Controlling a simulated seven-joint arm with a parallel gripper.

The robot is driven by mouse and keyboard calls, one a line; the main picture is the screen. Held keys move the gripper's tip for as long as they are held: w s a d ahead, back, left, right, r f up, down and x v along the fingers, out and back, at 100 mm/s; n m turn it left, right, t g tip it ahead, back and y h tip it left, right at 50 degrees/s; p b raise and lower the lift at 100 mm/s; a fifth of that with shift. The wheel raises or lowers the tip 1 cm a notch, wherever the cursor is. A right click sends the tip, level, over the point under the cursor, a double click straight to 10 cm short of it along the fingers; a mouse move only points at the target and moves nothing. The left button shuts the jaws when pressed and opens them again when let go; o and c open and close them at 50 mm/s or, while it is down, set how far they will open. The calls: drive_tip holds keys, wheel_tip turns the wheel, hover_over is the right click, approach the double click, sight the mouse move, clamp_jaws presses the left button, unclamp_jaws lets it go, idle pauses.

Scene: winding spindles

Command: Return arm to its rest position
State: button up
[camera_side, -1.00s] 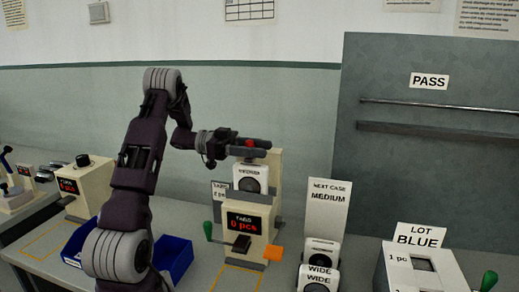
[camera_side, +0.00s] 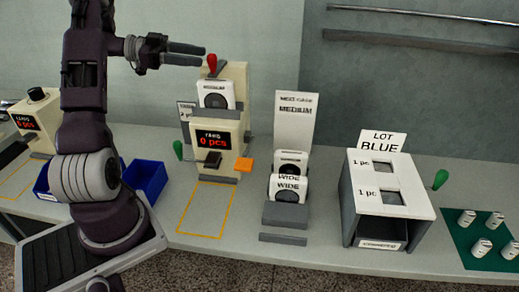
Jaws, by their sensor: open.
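My gripper (camera_side: 203,57) is at the upper left in the side view, raised in front of the beige winding machine and level with its top. Its two fingers point right, are apart from each other, and hold nothing. The machine (camera_side: 234,120) carries a red knob (camera_side: 212,63) close to the fingertips; whether they touch cannot be told. A white case marked with a dark round face (camera_side: 214,95) sits in the machine's upper part. Its display reads 0 pcs (camera_side: 213,141).
A green-handled lever (camera_side: 178,150) and orange tab (camera_side: 245,164) stick out of the machine. Blue bins (camera_side: 148,178) stand beside my base. A case rack (camera_side: 294,117), a LOT BLUE box (camera_side: 390,196) and a green mat (camera_side: 459,239) with several spindles stand right. Yellow-outlined table (camera_side: 203,215) is bare.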

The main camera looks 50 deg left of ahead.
drive_tip(key=w+r+n+t+y, duration=0.1)
drive_tip(key=w+r+t+y, duration=0.2)
drive_tip(key=w+r+y, duration=0.55)
drive_tip(key=w+d+r+n+y, duration=0.3)
drive_tip(key=d+r+n+y, duration=0.3)
drive_tip(key=r, duration=0.3)
drive_tip(key=s+d+f+g+h, duration=0.2)
drive_tip(key=s+d+f+g, duration=0.3)
drive_tip(key=s+d+f, duration=0.4)
drive_tip(key=s+d+f+n+g+h, duration=0.1)
drive_tip(key=s+d+f+g+h, duration=0.2)
drive_tip(key=s+d+f, duration=0.6)
drive_tip(key=s+d+g, duration=0.2)
drive_tip(key=s+d, duration=0.5)
drive_tip(key=s, duration=0.3)
drive_tip(key=shift+s+d+f+n+g, duration=0.15)
drive_tip(key=shift+s+d+n+g, duration=0.15)
drive_tip(key=shift+d, duration=0.1)
